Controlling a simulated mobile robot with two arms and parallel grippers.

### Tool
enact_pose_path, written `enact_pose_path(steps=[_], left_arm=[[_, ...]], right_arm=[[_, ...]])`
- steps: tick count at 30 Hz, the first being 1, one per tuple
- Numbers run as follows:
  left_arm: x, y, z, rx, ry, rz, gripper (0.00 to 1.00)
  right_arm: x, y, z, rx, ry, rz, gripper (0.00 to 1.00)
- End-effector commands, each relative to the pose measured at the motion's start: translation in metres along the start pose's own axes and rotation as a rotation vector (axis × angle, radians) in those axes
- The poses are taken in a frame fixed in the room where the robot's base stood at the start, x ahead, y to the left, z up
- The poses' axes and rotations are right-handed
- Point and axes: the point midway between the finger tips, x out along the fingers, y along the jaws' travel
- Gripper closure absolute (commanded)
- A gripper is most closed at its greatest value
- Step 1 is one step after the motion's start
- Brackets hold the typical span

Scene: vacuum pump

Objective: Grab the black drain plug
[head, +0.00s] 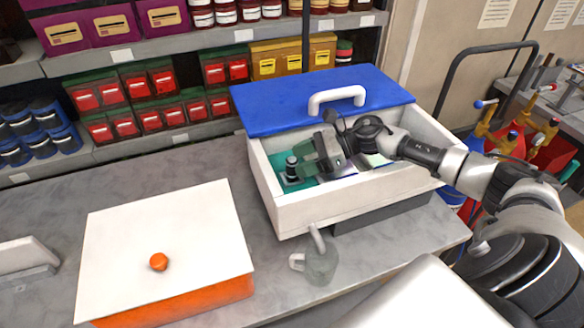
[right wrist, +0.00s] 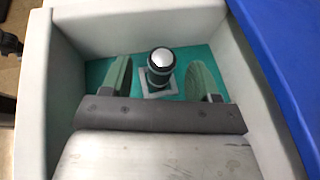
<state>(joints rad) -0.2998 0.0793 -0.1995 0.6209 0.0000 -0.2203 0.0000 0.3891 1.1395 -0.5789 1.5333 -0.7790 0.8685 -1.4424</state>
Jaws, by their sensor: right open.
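The black drain plug (head: 291,168) stands upright inside the white box (head: 287,220), on the teal floor near the left end. In the right wrist view the plug (right wrist: 161,62) has a shiny silver top and stands on a square light base. My right gripper (head: 318,155) reaches into the box from the right, just right of the plug. In the right wrist view its two green fingers (right wrist: 163,85) are apart, one on each side of the plug, and they do not touch it. My left gripper is not in view.
A blue lid (head: 290,105) with a white handle covers the back of the box. A glass jug (head: 319,262) stands in front of the box. A white-topped orange box (head: 140,235) is at left on the grey table. Shelves with jars stand behind.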

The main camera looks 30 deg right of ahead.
Motion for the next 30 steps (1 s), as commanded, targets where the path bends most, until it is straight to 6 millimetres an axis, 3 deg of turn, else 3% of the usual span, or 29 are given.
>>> enact_pose_path(steps=[1, 6, 12, 18, 28, 30], left_arm=[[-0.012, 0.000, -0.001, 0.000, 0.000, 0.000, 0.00], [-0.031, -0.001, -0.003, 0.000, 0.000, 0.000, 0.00], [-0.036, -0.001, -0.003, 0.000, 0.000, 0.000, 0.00], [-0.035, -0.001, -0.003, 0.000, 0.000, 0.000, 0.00], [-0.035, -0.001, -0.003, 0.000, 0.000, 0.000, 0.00], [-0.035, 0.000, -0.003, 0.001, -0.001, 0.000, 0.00]], right_arm=[[0.005, 0.000, 0.006, 0.001, -0.002, 0.003, 0.39], [0.028, -0.001, 0.006, 0.002, -0.003, 0.003, 0.39], [0.044, -0.001, 0.002, 0.000, 0.000, 0.002, 0.39], [0.045, -0.001, 0.000, 0.000, 0.001, 0.001, 0.39], [0.044, -0.001, 0.001, 0.000, 0.000, 0.001, 0.90], [0.044, -0.001, 0.001, 0.000, 0.000, 0.001, 0.94]])
